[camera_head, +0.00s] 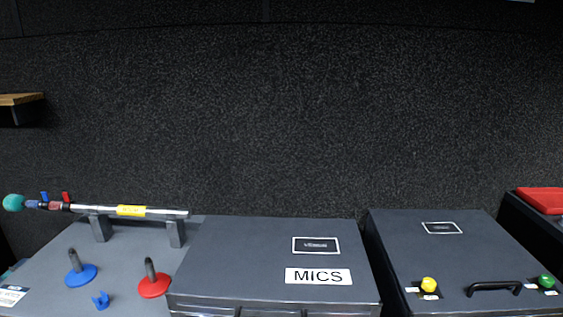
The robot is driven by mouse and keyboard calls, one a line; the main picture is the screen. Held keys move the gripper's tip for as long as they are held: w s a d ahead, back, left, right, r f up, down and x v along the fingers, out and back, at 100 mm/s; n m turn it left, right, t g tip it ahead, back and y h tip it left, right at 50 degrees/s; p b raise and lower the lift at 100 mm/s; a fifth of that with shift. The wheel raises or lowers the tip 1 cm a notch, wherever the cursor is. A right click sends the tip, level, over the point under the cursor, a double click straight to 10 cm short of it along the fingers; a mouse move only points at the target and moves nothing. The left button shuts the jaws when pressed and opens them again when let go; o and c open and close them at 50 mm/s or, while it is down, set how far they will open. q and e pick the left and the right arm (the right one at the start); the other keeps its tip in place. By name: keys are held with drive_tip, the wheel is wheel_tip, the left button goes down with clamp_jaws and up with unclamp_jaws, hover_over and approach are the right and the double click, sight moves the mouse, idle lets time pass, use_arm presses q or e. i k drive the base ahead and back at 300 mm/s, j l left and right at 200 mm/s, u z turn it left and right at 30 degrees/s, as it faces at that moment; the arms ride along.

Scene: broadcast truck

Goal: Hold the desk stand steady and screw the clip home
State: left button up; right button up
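Two desk stands stand upright on the grey top at the lower left of the head view. One is a blue stand (81,275) with a round blue base and a short dark post. The other is a red stand (153,286) with a round red base and a similar post, to its right. A small blue clip (101,300) lies on the surface in front of and between the stands, apart from both. Neither of my grippers shows in the view.
A silver pole (160,211) with a teal ball end rests on two grey supports behind the stands. A closed grey case labelled MICS (270,260) is to the right. Further right is another grey case (440,250) with a black handle, yellow knob and green knob.

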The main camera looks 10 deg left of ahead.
sight(80, 276)
drive_tip(key=u, duration=1.6)
